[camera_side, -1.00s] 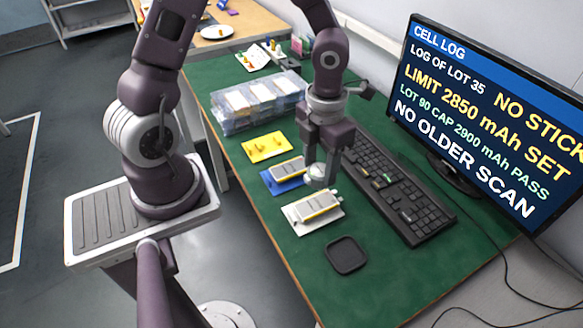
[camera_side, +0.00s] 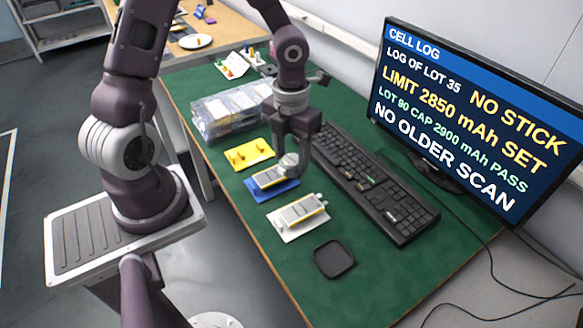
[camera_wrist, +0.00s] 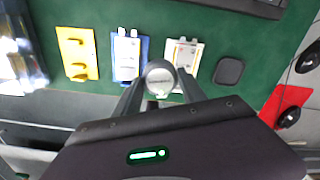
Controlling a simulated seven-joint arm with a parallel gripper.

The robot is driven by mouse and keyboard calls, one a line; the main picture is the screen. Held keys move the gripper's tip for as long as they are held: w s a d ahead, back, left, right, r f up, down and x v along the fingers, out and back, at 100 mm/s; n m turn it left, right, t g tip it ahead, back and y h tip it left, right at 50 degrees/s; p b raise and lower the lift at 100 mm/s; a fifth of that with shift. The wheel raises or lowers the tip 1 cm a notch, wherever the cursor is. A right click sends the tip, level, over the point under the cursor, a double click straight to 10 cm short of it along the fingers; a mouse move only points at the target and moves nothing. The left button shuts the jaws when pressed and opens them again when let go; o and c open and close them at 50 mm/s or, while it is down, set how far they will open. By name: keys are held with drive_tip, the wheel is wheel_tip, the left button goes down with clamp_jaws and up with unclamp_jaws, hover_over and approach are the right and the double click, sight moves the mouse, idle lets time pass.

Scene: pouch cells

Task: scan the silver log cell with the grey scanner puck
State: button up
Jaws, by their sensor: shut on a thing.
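My gripper (camera_side: 293,150) points down and is shut on the grey scanner puck (camera_side: 289,165), a round pale disc, held above the mat. The puck also shows between the fingers in the wrist view (camera_wrist: 160,77). A silver cell with yellow edging (camera_side: 270,177) lies on a blue holder (camera_side: 286,189); in the side view the puck overlaps its right end. Another silver cell (camera_side: 302,210) lies on a white holder (camera_side: 286,233), nearer the side camera. I cannot tell which is the log cell. The puck's contact with either cell is not clear.
A yellow holder (camera_side: 249,153) stands without a cell, beside a clear plastic bin (camera_side: 221,125). A black keyboard (camera_side: 372,185) lies to the right, before the monitor (camera_side: 460,115). A dark square pad (camera_side: 334,258) lies in front; the green mat around it is clear.

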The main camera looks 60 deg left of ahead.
drive_tip(key=a+n, duration=0.3)
drive_tip(key=a, duration=0.4)
hover_over(274, 174)
drive_tip(key=shift+f, duration=2.75)
wheel_tip(274, 174, up, 6)
idle(0.3)
